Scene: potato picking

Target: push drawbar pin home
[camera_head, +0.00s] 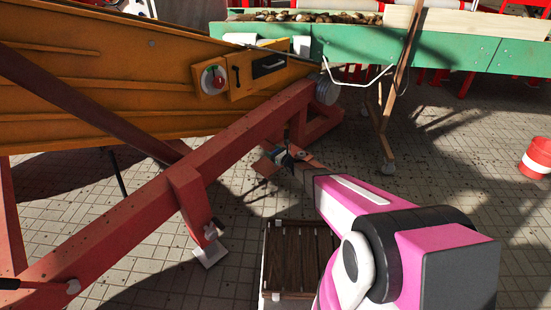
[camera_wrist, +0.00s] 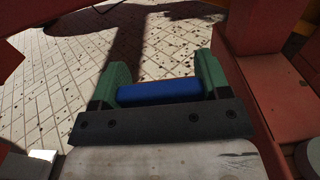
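My gripper (camera_wrist: 161,80) has two green fingers standing wide apart in the wrist view. A blue bar (camera_wrist: 160,91) spans the gap between them, close to the dark palm. I cannot tell whether the bar is gripped or is part of the gripper. In the head view my gripper (camera_head: 284,157) is small and dark, low beside the red frame beam (camera_head: 240,130). A red piece (camera_head: 264,166) shows by its fingertips. I cannot make out the drawbar pin for certain in either view.
Red steel flanks the gripper on the right (camera_wrist: 270,30) in the wrist view. A red leg with a white foot (camera_head: 210,254) stands left of the arm. A red-white drum (camera_head: 537,158) stands far right. Paving between is clear.

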